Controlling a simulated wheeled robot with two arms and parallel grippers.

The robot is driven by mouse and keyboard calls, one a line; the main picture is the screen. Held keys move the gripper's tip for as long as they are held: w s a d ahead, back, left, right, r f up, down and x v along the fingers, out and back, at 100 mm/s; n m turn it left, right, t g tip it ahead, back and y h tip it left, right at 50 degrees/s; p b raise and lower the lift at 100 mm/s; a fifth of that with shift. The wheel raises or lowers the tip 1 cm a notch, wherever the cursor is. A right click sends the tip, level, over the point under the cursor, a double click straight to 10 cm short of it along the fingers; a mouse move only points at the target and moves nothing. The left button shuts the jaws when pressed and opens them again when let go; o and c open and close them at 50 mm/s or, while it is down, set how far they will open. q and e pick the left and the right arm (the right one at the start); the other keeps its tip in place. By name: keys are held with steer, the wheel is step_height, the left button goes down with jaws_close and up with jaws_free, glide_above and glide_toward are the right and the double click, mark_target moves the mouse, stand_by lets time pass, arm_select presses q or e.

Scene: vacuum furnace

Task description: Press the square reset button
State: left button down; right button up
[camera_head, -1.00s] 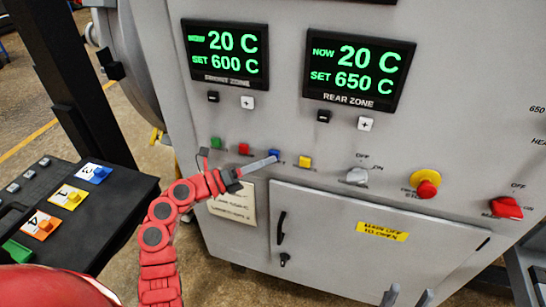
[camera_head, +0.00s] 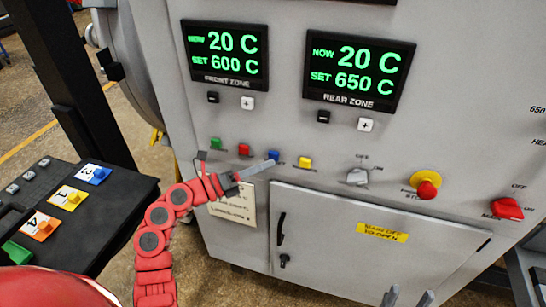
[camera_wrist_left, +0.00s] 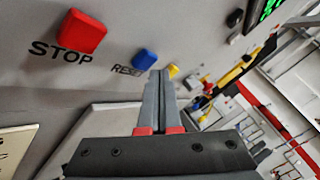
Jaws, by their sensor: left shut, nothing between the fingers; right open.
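The square blue button (camera_head: 273,155) sits in the row on the furnace's grey panel, between a red and a yellow button. In the left wrist view the blue button (camera_wrist_left: 144,60) has the word RESET beside it. My left gripper (camera_head: 274,162) is shut and empty, its fingertips just below the blue button in the head view. In the left wrist view its fingertips (camera_wrist_left: 158,75) overlap the button's lower right side; I cannot tell whether they touch. My right gripper (camera_head: 407,298) is open at the bottom edge, with only its fingertips in view.
The red STOP button (camera_head: 244,150), green button (camera_head: 216,143) and yellow button (camera_head: 305,163) are close by. A grey knob (camera_head: 358,177), an emergency stop (camera_head: 427,186) and a red switch (camera_head: 507,208) lie further right. A black table (camera_head: 92,225) stands at left.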

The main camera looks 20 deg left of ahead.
arm_select(q)
steer(key=shift+s, duration=0.15)
steer(key=shift+s+a, duration=0.1)
steer(key=shift+s, duration=2.4)
